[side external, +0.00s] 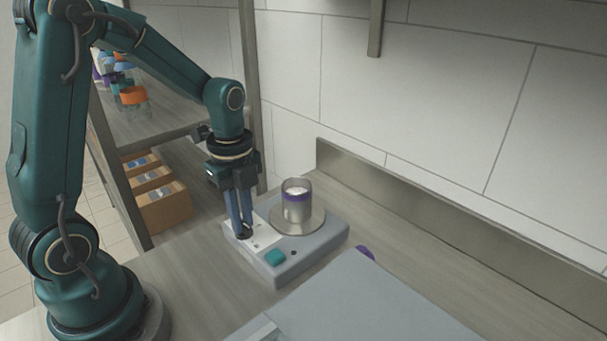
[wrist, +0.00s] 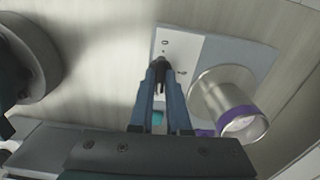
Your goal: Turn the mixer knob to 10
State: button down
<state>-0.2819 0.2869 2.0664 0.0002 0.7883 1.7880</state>
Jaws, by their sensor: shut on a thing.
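The mixer (side external: 310,252) is a grey box on the counter with a white panel and a teal button (side external: 275,257). Its small dark knob (side external: 246,233) is on the white panel. My gripper (side external: 243,232) points down and is shut on the knob. In the wrist view the dark knob (wrist: 161,65) shows between the fingertips (wrist: 160,72). The fingers hide part of the knob, and I cannot read its setting. A clear cup (side external: 297,203) with a purple band and pale contents stands upright on the mixer's round plate (side external: 298,223), right of my gripper.
A grey flat surface (side external: 355,305) lies in front of the mixer, with a purple object (side external: 365,252) beside it. A shelf with cardboard bins (side external: 160,200) stands behind at left. The counter right of the mixer is clear up to the wall.

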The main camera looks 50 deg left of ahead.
jog(key=shift+m, duration=0.5)
jog(key=c, duration=0.9)
grip_release()
jog(key=shift+r, duration=2.65)
